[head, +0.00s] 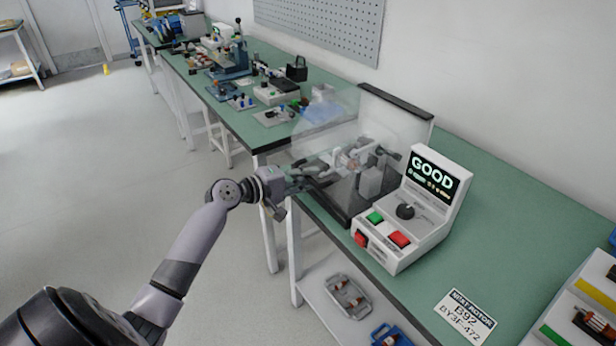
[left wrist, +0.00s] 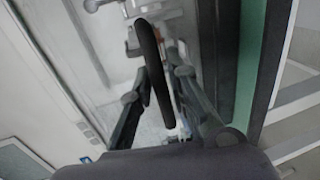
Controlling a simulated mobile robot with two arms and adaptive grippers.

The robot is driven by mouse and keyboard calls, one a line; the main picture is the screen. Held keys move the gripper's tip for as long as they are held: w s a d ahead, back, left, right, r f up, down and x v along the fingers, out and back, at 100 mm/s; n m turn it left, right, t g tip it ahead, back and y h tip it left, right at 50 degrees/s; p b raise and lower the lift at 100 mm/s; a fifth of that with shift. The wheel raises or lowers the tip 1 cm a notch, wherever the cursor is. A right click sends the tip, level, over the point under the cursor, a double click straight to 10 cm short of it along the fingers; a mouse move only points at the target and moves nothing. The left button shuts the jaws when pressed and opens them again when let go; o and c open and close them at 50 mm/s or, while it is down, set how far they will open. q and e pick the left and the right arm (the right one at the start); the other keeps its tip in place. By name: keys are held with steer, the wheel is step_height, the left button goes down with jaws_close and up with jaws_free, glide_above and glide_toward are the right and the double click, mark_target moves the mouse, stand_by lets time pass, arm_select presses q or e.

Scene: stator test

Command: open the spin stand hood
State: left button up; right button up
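The spin stand hood (head: 395,122) is a clear cover with a dark top edge, standing on a dark base (head: 336,203) at the table's front edge. Grey stand parts (head: 371,181) show through or beside it. I cannot tell exactly how far the hood is raised. My left gripper (head: 332,169) is at the hood's left side, partly blurred against the clear panel. In the left wrist view, a dark curved bar (left wrist: 152,65), likely the hood's handle, runs between the two spread fingers of the left gripper (left wrist: 157,78). A gap shows beside the bar. My right gripper is out of view.
A white control box (head: 410,223) with a "GOOD" screen and green and red buttons stands close to the right of the stand. Parts and fixtures crowd the green bench (head: 262,133) behind. A label plate (head: 464,317) lies at front right. Green tabletop right of the box is clear.

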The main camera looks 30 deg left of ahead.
arm_select(q)
jaws_close()
stand_by(0.3)
